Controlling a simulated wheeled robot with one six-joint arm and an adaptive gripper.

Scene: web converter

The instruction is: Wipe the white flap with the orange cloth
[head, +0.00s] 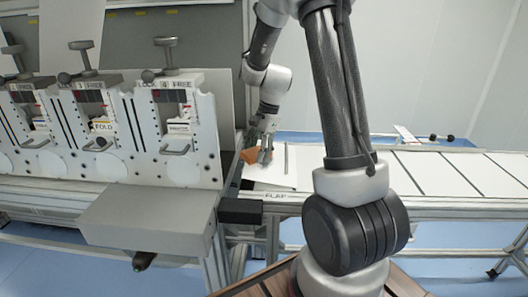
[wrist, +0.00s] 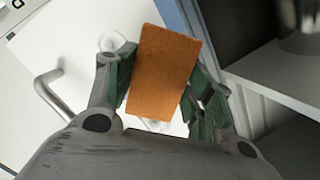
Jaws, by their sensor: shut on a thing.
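The orange cloth (wrist: 163,68) is a flat rectangular pad held between the fingers of my gripper (wrist: 160,92), which is shut on it. In the head view the cloth (head: 249,156) shows as a small orange patch by my gripper (head: 265,154). The white flap (head: 270,178), with a FLAP label at its front edge, lies under and beside my gripper. In the wrist view the flap (wrist: 62,45) spreads behind and left of the cloth. I cannot tell whether the cloth touches it. A pale greyish round mark (wrist: 112,41) shows beside the cloth's upper left.
A grey bar handle (wrist: 52,92) stands on the flap, left of my gripper. White machine units (head: 178,130) with knobs stand to the left in the head view. A white conveyor (head: 430,172) runs right. A dark recess and grey ledge (wrist: 275,75) lie right in the wrist view.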

